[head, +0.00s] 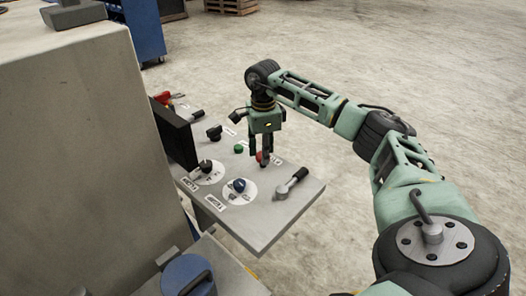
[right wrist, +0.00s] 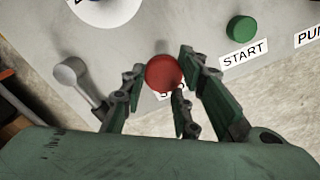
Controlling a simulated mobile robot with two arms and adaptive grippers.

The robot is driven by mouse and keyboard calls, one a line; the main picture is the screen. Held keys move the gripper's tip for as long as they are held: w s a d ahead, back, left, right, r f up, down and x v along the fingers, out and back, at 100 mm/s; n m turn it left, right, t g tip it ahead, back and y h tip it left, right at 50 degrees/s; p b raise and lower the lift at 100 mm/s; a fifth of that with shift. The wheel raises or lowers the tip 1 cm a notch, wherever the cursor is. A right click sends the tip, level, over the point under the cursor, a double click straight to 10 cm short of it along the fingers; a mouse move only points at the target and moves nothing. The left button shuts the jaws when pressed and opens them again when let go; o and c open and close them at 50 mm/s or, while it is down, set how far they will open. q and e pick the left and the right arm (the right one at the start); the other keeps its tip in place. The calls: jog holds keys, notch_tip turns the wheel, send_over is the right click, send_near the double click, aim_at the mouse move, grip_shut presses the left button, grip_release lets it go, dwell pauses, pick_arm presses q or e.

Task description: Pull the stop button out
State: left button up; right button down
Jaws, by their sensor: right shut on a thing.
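The red stop button (right wrist: 164,73) is on the grey control panel (head: 285,211), with its label partly hidden below it in the right wrist view. My right gripper (head: 260,160) points down over the button in the head view. Its fingers (right wrist: 168,88) are closed in around the red cap in the right wrist view. In the head view only a bit of the red button (head: 260,156) shows between the fingers. How far the button stands out from the panel cannot be told. My left gripper is not in view.
A green start button (right wrist: 241,28) sits beside the stop button. A dark screen (head: 174,133) stands at the panel's left. The floor right of the panel is clear.

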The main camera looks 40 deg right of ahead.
jog(key=c, duration=1.8)
grip_release()
jog(key=shift+r, duration=0.1)
jog(key=o, duration=0.4)
jog(key=shift+s+r, duration=0.15)
jog(key=shift+s, duration=0.1)
jog(key=shift+c, duration=0.2)
jog(key=shift+w, duration=0.1)
jog(key=shift+w+r, duration=0.1)
jog(key=shift+r, duration=0.3)
notch_tip(320, 180, up, 11)
